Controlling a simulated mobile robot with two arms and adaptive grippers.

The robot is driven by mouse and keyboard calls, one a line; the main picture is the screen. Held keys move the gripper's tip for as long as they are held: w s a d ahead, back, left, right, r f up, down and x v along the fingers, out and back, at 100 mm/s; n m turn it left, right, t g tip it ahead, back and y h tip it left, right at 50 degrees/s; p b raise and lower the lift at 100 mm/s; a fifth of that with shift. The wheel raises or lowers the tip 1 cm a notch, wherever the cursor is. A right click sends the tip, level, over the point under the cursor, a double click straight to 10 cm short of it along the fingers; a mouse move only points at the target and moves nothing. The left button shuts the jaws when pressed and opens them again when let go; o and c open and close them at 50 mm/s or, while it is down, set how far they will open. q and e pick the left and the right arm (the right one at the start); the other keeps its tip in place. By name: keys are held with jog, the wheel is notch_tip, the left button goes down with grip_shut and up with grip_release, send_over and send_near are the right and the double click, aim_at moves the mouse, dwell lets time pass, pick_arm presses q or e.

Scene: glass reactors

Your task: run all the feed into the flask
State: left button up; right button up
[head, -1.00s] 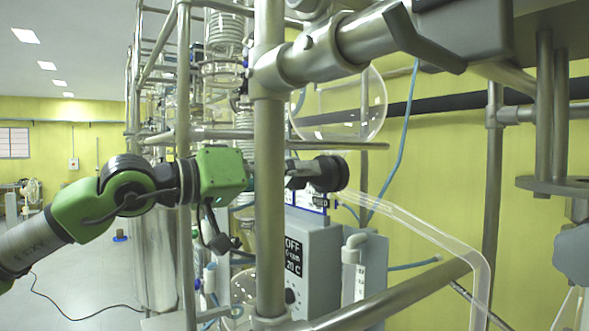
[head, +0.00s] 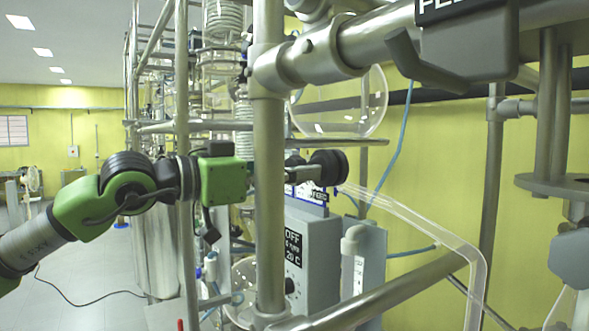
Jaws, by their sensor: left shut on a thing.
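A dark round valve knob (head: 328,168) sits at the centre, above a small label reading FEED (head: 319,195). My left gripper (head: 304,173) reaches in from the left behind an upright steel post and is shut on this knob; the post hides part of the fingers. A clear tube (head: 420,230) runs from beside the knob down to the right. A round glass vessel (head: 345,108) hangs above the knob; its liquid level cannot be made out. Another round glass flask (head: 243,272) shows partly at lower left of the post. My right gripper is not in view.
The upright steel post (head: 268,200) and a slanting rail (head: 385,280) stand close in front. A grey control box (head: 308,250) reads OFF. A large grey fitting with a cut-off label (head: 465,40) fills the top right. Open floor lies at left.

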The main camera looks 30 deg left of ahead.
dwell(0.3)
pick_arm(q)
jog(key=o, duration=1.1)
jog(key=shift+v, duration=5.95)
jog(key=shift+s, duration=0.1)
